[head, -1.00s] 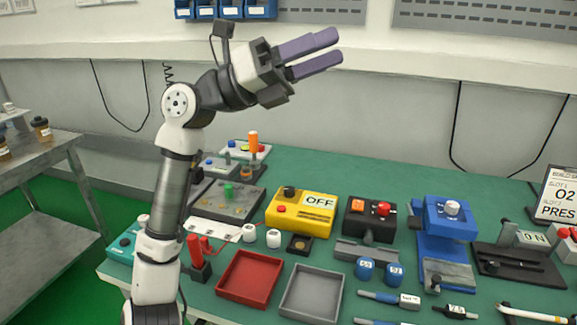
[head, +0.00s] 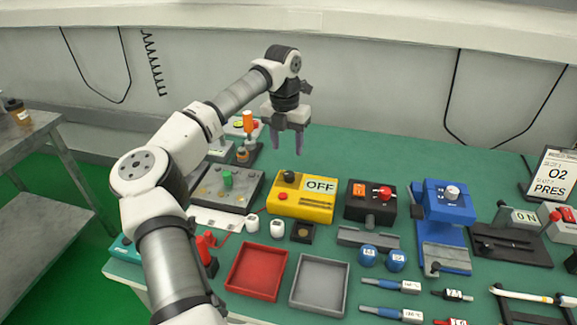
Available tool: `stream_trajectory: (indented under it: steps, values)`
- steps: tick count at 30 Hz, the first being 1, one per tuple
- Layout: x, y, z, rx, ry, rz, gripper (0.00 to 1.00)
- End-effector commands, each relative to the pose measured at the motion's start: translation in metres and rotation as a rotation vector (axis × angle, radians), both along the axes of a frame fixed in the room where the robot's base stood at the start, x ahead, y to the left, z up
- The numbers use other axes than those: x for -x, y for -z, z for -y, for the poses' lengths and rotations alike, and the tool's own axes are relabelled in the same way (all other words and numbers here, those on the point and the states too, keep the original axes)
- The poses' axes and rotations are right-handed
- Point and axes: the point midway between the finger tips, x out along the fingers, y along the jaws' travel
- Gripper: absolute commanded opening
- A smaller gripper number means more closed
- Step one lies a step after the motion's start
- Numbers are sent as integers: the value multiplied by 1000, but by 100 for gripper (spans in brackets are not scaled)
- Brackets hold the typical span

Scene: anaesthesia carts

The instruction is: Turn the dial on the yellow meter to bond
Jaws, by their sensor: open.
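The yellow meter (head: 302,206) stands on the green bench near the middle of the head view. It has a black dial (head: 291,177) at its back left, a small red button at its front left and a white panel reading OFF (head: 320,186). I cannot read any dial markings or tell where the dial points. My gripper (head: 287,147) points down with its two purple fingers apart and empty. It hangs above and behind the meter, near the dial in the picture, and does not appear to touch it.
A grey box with a green knob (head: 227,180) stands left of the meter, and a black box with a red knob (head: 384,192) stands right. A red tray (head: 232,284) and a grey tray (head: 296,298) lie in front. Small white and black items sit between.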

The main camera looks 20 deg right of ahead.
Motion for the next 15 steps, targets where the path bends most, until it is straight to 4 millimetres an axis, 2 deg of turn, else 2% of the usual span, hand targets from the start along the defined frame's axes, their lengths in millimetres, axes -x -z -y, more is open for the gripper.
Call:
stream_trajectory:
  steps: [9,15]
  values:
    - [4,63,3,4,3,-3,50]
    - [4,85,4,4,2,-2,50]
